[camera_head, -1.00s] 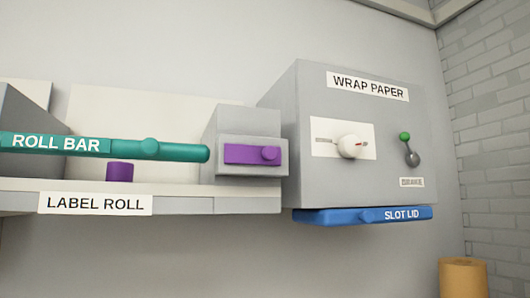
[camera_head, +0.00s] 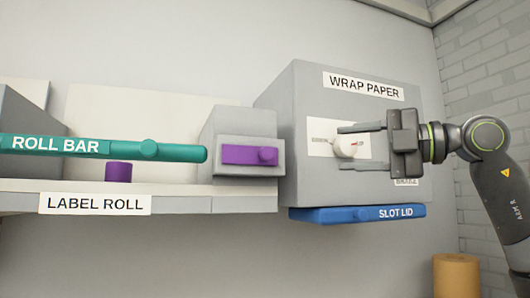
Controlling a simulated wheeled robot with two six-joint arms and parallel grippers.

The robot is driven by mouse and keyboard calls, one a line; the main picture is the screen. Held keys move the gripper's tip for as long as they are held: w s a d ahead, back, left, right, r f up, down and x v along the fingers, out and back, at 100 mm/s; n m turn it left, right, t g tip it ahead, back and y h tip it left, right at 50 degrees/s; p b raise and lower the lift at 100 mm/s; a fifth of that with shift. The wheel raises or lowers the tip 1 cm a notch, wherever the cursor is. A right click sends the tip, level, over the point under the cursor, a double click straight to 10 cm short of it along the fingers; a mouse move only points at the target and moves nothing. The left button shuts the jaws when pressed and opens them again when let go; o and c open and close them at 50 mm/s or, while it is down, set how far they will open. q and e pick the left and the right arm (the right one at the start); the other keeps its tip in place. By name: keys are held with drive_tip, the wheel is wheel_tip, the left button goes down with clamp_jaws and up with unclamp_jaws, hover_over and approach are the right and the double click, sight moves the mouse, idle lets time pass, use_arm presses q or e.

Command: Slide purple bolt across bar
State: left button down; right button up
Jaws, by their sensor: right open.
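The bolt is to the left of the fingertips. My left gripper is out of view.
The grey wrap paper box (camera_head: 290,120) stands right of the bolt's block and juts forward. A blue slot lid (camera_head: 350,215) hangs beneath it. A tan roll (camera_head: 456,277) stands lower right.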

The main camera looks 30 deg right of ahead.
drive_tip(key=p, duration=0.8)
approach(271, 154)
drive_tip(key=x, duration=0.9)
drive_tip(key=shift+w+a+r, duration=0.1)
drive_tip(key=shift+w+r, duration=0.05)
drive_tip(key=shift+r, duration=0.05)
drive_tip(key=shift+x, duration=0.8)
drive_tip(key=shift+f, duration=0.2)
clamp_jaws()
